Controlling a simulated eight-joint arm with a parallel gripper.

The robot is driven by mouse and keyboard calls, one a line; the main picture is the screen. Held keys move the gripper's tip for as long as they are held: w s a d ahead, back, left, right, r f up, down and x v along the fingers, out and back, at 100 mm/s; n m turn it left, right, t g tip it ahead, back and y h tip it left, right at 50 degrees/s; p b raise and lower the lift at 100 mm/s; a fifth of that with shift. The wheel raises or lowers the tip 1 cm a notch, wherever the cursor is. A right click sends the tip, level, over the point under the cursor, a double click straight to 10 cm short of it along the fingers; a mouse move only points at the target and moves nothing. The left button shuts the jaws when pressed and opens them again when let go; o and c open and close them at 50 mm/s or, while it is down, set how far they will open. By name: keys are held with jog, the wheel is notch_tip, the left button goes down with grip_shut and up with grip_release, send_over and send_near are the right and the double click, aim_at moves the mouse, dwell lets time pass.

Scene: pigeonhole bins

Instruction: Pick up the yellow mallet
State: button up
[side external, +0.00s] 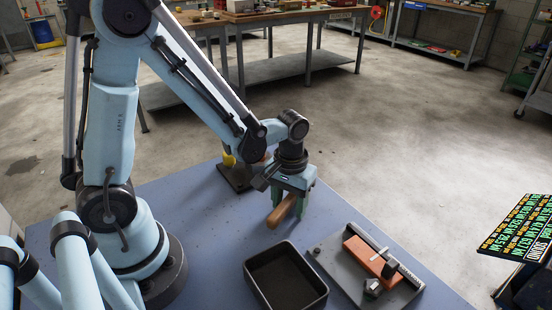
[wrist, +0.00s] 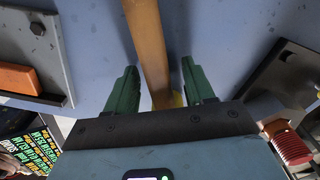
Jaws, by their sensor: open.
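The yellow mallet's brown wooden handle (side external: 281,212) shows below my gripper in the side view, near the middle of the blue table. In the wrist view the handle (wrist: 151,45) runs from the top edge down between my fingers. A small yellow patch (wrist: 178,100), apparently the mallet's head, shows near the gripper body, which hides the rest. My gripper (wrist: 158,66) is open, its green fingers on either side of the handle with gaps visible. In the side view my gripper (side external: 288,206) points down over the mallet, and the head is hidden there.
An empty black tray (side external: 286,278) stands at the front. A grey fixture plate (side external: 335,262) with an orange block (side external: 370,255) lies right of it. Behind the gripper is a dark plate (side external: 232,179) with a yellow part (side external: 228,160). A text board (side external: 518,228) stands at far right.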

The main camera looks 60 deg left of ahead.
grip_shut()
jog(key=shift+r, duration=0.15)
dwell(0.4)
